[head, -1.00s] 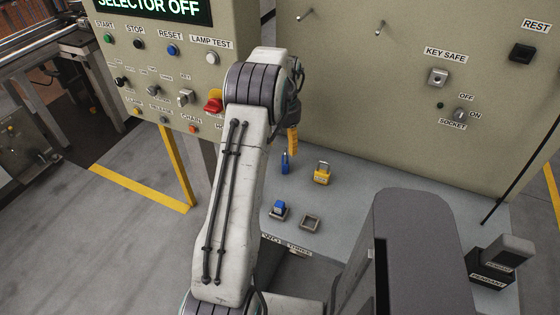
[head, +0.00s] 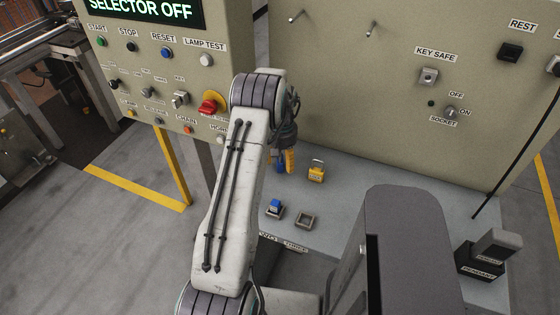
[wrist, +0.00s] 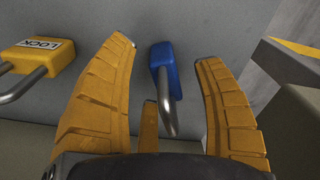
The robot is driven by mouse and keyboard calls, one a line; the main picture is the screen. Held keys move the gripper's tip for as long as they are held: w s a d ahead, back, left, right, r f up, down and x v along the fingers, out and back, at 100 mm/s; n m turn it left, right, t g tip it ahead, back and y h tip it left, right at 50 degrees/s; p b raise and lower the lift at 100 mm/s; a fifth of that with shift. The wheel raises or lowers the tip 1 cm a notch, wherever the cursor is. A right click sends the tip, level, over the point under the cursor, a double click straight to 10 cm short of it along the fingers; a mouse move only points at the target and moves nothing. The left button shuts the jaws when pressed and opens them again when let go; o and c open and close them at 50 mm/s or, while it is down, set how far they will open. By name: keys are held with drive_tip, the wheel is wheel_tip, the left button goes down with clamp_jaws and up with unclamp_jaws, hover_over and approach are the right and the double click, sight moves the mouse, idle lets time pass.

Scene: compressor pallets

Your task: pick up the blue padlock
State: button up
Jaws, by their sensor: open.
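The blue padlock (wrist: 161,58) lies on the grey shelf in the wrist view, its steel shackle pointing toward my gripper. My gripper (wrist: 165,65) is open, with one orange finger on each side of the padlock. I see no contact between the fingers and the padlock. In the head view my gripper (head: 282,160) is over the shelf, and the blue padlock (head: 279,167) is mostly hidden behind it. A yellow padlock (head: 316,171) stands to the right; in the wrist view it (wrist: 40,55) is at the left with a LOCK label.
The beige control panel (head: 350,100) rises behind. A dark holder (head: 490,258) stands at the right.

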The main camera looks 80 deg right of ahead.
drive_tip(key=shift+c, duration=0.5)
clamp_jaws()
